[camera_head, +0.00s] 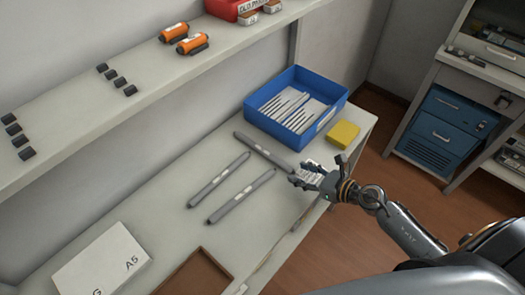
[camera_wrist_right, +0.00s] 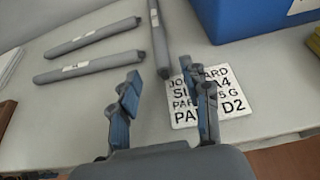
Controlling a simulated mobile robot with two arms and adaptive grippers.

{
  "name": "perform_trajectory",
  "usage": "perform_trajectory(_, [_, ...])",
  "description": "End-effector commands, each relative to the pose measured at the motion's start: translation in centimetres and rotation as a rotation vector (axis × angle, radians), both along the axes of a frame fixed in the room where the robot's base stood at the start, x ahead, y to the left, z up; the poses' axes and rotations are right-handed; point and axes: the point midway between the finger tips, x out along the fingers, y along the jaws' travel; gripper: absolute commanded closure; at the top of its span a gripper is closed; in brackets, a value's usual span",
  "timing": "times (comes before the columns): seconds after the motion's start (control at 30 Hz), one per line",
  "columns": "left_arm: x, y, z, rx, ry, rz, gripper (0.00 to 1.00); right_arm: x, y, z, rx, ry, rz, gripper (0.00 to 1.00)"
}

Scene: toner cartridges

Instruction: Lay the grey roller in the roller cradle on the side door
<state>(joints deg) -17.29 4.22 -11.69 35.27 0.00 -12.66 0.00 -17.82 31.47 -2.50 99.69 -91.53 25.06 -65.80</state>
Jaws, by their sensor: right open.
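Three grey rollers lie on the white bench. One roller (camera_head: 218,180) and a second roller (camera_head: 241,196) lie side by side; a third roller (camera_head: 264,154) lies at an angle, its near end close to my right gripper (camera_head: 306,178). In the right wrist view the pair (camera_wrist_right: 92,36) (camera_wrist_right: 90,67) is at the left and the third roller (camera_wrist_right: 160,38) points away from the gripper (camera_wrist_right: 168,98). The right gripper is open and empty above the bench. I cannot make out the roller cradle or side door. My left gripper is not in view.
A printed card (camera_wrist_right: 205,94) lies under the right gripper. Beyond are a blue box (camera_head: 337,101) of white-labelled items and a yellow block (camera_head: 343,134). A paper pack (camera_head: 102,265) and brown tray (camera_head: 197,272) are in front. A shelf (camera_head: 75,110) overhangs; a blue-fronted machine (camera_head: 440,130) stands right.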

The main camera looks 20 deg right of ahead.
Motion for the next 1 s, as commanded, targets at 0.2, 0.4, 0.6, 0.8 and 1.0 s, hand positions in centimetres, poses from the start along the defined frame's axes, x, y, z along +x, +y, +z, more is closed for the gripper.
perform_trajectory(0.2, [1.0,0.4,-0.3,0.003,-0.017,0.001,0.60,2.9,1.3,-1.0,0.002,-0.002,-0.001,0.53])
perform_trajectory(0.4, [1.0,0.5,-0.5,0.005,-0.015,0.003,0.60,4.1,2.1,-1.7,0.000,0.000,0.000,0.53])
perform_trajectory(0.6, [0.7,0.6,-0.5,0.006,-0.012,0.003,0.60,4.1,2.1,-1.7,0.000,0.000,0.000,0.53])
perform_trajectory(0.8, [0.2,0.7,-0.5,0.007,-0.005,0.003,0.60,4.1,2.1,-1.7,0.000,0.000,0.000,0.92])
perform_trajectory(1.0, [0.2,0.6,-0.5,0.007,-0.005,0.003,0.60,4.1,2.1,-1.6,0.001,-0.001,0.000,1.00])
